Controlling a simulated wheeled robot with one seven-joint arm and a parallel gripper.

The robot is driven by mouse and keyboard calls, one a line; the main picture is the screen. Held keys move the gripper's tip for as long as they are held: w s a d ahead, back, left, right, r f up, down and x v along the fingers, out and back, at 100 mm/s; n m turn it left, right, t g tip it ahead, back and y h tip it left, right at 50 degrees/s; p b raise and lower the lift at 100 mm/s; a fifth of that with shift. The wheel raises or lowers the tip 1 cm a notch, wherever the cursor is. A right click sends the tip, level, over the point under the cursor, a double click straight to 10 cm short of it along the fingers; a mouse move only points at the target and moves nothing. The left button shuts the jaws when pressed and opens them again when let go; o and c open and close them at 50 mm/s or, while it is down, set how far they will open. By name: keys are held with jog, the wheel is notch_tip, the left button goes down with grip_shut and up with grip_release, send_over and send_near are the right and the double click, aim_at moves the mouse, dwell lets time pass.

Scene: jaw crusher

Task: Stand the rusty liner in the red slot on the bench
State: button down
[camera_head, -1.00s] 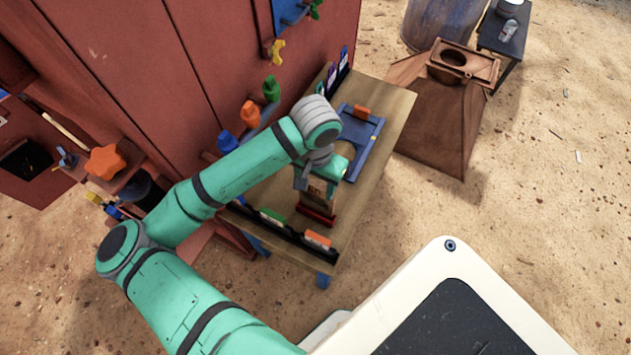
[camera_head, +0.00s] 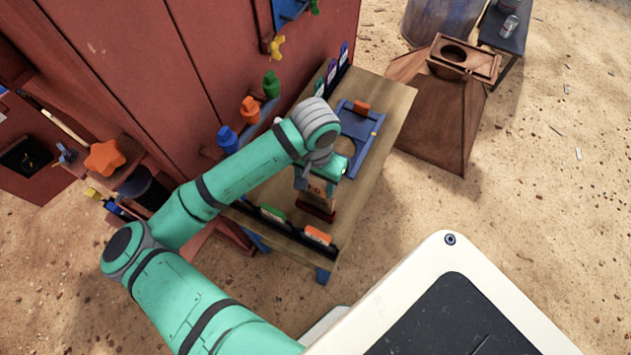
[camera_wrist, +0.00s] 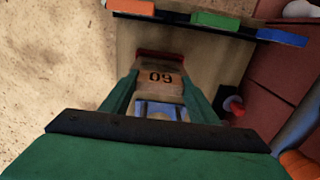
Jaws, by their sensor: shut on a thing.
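The rusty liner (camera_wrist: 160,78), a tan-brown plate marked 09, is between the two green fingers of my gripper (camera_wrist: 160,92) in the wrist view. In the head view my gripper (camera_head: 318,184) is over the bench (camera_head: 392,110), shut on the liner (camera_head: 320,189), which hangs below it. The red slot (camera_head: 316,212) is on the bench directly beneath the liner; its far edge shows in the wrist view (camera_wrist: 160,54). I cannot tell whether the liner's lower end is inside the slot or just above it.
A black rack with green and orange cards (camera_head: 318,235) runs along the bench's near edge. A blue frame (camera_head: 376,130) lies on the bench to the right. The red machine wall (camera_head: 215,70) with coloured knobs stands behind. A rusty hopper (camera_head: 445,110) stands on the sand at right.

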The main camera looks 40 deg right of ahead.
aim_at(315, 192)
jog(key=shift+f, duration=2.6)
jog(key=c, duration=0.6)
grip_release()
notch_tip(315, 192, up, 11)
jog(key=shift+f, duration=0.1)
dwell(0.6)
